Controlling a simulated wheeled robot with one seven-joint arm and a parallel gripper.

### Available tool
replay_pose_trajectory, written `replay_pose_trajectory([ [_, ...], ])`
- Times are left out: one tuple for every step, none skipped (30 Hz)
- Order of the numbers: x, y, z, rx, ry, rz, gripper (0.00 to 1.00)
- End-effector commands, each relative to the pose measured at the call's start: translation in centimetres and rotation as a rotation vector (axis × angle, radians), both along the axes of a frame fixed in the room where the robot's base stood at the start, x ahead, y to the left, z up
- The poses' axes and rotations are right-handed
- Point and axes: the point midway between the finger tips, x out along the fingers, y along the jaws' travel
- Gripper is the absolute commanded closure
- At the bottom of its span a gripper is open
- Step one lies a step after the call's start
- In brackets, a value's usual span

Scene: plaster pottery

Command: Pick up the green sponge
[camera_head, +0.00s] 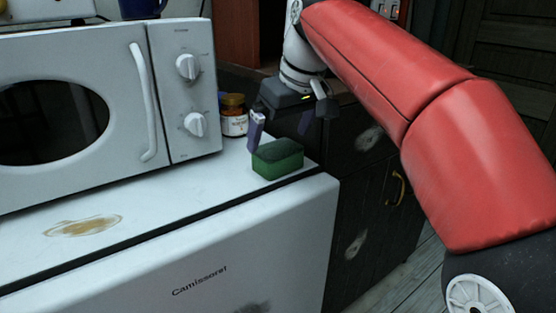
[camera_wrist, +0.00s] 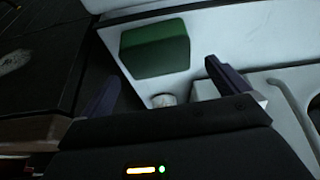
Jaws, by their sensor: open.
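The green sponge (camera_head: 278,159) lies on the white top of the appliance, near its right front corner. It is a block with a darker top. In the wrist view the sponge (camera_wrist: 155,48) is beyond the fingertips, roughly between the two fingers in the picture. My gripper (camera_head: 281,122) is just behind and above the sponge in the head view, with its fingers apart and nothing between them. The fingers also show in the wrist view (camera_wrist: 160,85). I cannot tell whether a finger touches the sponge.
A white microwave (camera_head: 105,95) stands left of the sponge. A jar with a label (camera_head: 234,117) stands close behind, left of my gripper. The white appliance (camera_head: 190,255) ends just right of the sponge, with a dark cabinet (camera_head: 365,190) beyond.

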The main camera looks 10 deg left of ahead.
Motion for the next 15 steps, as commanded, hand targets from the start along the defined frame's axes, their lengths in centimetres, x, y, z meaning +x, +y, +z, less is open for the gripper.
replay_pose_trajectory([
  [0.1,0.1,-0.8,-0.002,0.001,0.0,0.0],
  [0.1,0.1,-1.1,-0.001,0.001,-0.001,0.0],
  [0.2,0.2,-1.6,-0.001,0.001,-0.001,0.0],
  [0.3,0.2,-2.1,-0.001,0.001,-0.001,0.0],
  [0.3,0.3,-2.6,-0.002,0.002,-0.001,0.0],
  [0.4,0.3,-3.2,-0.001,0.002,-0.002,0.0],
  [0.5,0.4,-3.7,-0.001,0.002,-0.002,0.0],
  [0.6,0.5,-4.1,-0.001,0.002,-0.002,0.0],
  [0.7,0.7,-4.5,-0.001,0.002,-0.002,0.0],
  [0.8,0.8,-4.8,-0.002,0.001,-0.002,0.0],
  [0.9,0.8,-5.0,-0.001,0.0,-0.002,0.0],
  [1.0,0.9,-5.3,0.0,0.0,-0.002,0.0],
  [1.0,1.0,-5.4,0.0,-0.001,-0.004,0.0],
  [1.0,1.0,-5.5,0.0,-0.001,-0.004,0.0],
  [1.0,1.0,-5.5,0.0,-0.001,-0.004,0.0],
])
